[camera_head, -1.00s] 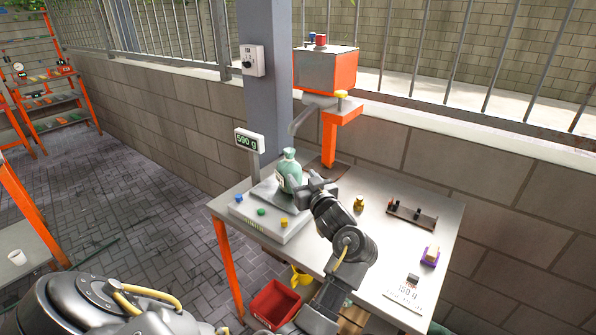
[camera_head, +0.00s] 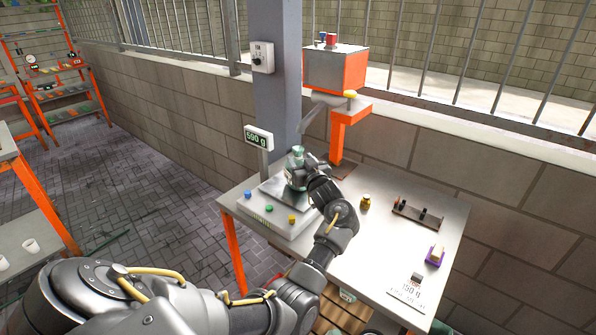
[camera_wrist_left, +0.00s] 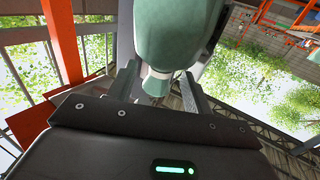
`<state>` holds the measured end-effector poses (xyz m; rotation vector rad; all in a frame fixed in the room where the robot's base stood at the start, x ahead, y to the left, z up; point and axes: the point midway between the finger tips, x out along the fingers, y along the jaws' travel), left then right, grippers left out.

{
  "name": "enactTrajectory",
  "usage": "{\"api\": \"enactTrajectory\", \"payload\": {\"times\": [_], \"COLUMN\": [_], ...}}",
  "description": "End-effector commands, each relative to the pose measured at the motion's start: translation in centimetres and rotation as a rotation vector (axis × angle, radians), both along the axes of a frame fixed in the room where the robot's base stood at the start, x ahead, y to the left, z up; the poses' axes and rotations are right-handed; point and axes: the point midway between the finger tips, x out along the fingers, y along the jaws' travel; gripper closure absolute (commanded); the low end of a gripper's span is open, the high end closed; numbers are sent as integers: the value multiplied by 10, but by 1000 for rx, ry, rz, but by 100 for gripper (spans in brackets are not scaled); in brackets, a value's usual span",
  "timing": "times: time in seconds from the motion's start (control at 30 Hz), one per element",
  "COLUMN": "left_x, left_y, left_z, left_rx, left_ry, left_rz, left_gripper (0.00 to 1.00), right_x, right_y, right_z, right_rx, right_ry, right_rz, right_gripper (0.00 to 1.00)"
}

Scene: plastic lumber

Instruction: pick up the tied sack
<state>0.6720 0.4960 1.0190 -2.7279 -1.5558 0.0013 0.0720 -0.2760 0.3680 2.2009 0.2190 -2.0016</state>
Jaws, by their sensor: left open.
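The pale green tied sack (camera_head: 295,160) stands on the plate of the scale (camera_head: 262,217) at the left of the bench, whose display (camera_head: 258,137) reads 590 g. My left gripper (camera_head: 298,179) is at the sack's near right side and hides part of it. In the left wrist view the sack (camera_wrist_left: 178,30) fills the top middle, with its narrow tied neck (camera_wrist_left: 156,82) between the two open fingers (camera_wrist_left: 160,88). Whether a finger touches the neck, I cannot tell. My right gripper is not in view.
Blue, green and yellow buttons line the scale's front. A small brass weight (camera_head: 365,202), a dark rack (camera_head: 417,217) and a purple-and-yellow item (camera_head: 435,256) are on the bench (camera_head: 375,245). An orange-and-grey machine (camera_head: 335,70) stands behind the scale.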

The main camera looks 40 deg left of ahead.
Motion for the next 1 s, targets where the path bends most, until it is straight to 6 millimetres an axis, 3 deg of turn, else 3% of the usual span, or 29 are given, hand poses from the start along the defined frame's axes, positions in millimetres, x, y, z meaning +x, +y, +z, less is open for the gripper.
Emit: {"api": "enactTrajectory", "payload": {"times": [0.13,0.37,0.77,1.0], "left_x": [6,7,7,7], "left_y": [11,12,12,12], "left_z": [0,-1,-1,-1], "left_rx": [-1,-1,-1,-2], "left_ry": [-1,0,0,0], "left_rz": [0,-1,-1,-1], "left_gripper": [50,50,100,100], "right_x": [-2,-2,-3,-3], "right_y": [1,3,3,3], "right_z": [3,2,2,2], "right_rx": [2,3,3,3], "right_ry": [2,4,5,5], "right_rz": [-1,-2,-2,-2], "right_gripper": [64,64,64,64]}}
